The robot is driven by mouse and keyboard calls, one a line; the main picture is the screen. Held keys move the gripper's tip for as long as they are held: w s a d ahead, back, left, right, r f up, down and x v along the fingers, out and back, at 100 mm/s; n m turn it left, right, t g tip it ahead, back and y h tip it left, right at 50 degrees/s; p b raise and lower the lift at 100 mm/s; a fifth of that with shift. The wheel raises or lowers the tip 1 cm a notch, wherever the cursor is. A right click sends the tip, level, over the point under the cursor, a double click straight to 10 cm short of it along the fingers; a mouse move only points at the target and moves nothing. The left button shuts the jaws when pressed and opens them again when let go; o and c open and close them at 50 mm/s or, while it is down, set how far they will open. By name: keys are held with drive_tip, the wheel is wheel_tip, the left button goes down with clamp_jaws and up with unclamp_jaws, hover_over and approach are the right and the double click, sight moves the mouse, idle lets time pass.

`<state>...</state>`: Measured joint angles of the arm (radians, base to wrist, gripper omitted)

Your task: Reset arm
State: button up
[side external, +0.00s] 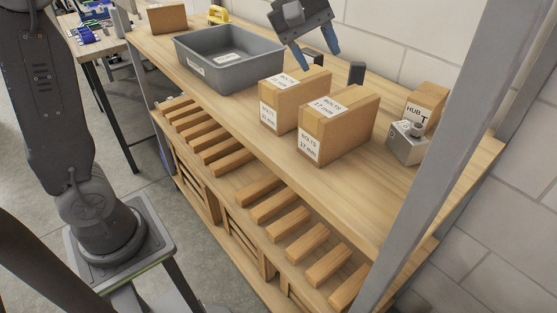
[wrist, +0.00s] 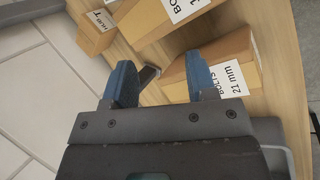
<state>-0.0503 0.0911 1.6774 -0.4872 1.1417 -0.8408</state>
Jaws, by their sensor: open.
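My gripper (side external: 318,57) is in the air above the back of the wooden bench (side external: 235,105), behind the bolts boxes in the side external view. In the wrist view its two blue fingers (wrist: 163,88) are apart, with nothing held between them. A cardboard box labelled bolts 21 mm (wrist: 215,60) lies just beyond the right finger in that view. I cannot tell whether they touch. A second bolts box, marked 17 mm (side external: 340,125), stands to the right of it in the side external view.
A grey bin (side external: 228,82) stands on the bench to the left. A hub box (side external: 425,100) and a metal block (side external: 407,148) are at the right end. A small dark block (side external: 357,73) is near the wall. A grey post (side external: 440,150) rises in front. Slatted shelf (side external: 225,150) below.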

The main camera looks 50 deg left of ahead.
drive_tip(key=s+a+f+m+y, duration=0.1)
drive_tip(key=s+f+m, duration=0.1)
drive_tip(key=s+m, duration=0.2)
drive_tip(key=s+a+f+m+t+y, duration=0.1)
drive_tip(key=s+a+f+m+y, duration=0.1)
drive_tip(key=s, duration=0.9)
drive_tip(key=s+a+f+m+t+y, duration=0.1)
drive_tip(key=s+f+m+y, duration=0.1)
drive_tip(key=s+f+m, duration=0.2)
drive_tip(key=s+m, duration=0.2)
drive_tip(key=s, duration=0.1)
drive_tip(key=shift+s+a, duration=0.25)
drive_tip(key=shift+a, duration=0.05)
